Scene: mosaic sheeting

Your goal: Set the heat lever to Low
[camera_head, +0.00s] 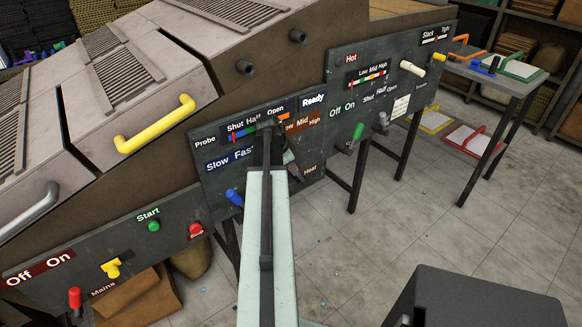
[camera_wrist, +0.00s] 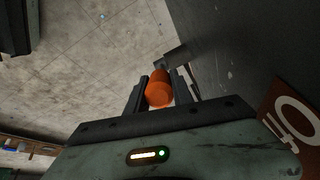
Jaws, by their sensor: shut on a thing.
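The heat lever shows in the wrist view as an orange cylindrical handle (camera_wrist: 158,91) between my gripper's two dark fingers (camera_wrist: 160,92). My gripper is shut on it. In the head view my arm hides most of the lever and its slot, and my gripper (camera_head: 292,170) is partly hidden at the panel. The brown-red Low Mid High plate (camera_head: 304,122) is partly covered on its left by my arm. The Heat label (camera_head: 310,168) is just right of my gripper. The lever's exact setting cannot be told.
The Shut Half Open scale (camera_head: 240,133) and a blue handle (camera_head: 234,197) are left of my arm. A green handle (camera_head: 356,133) and a grey one (camera_head: 383,120) are to the right. A dark box-like surface (camera_head: 480,300) stands at front right. Tiled floor (camera_head: 400,220) is open between.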

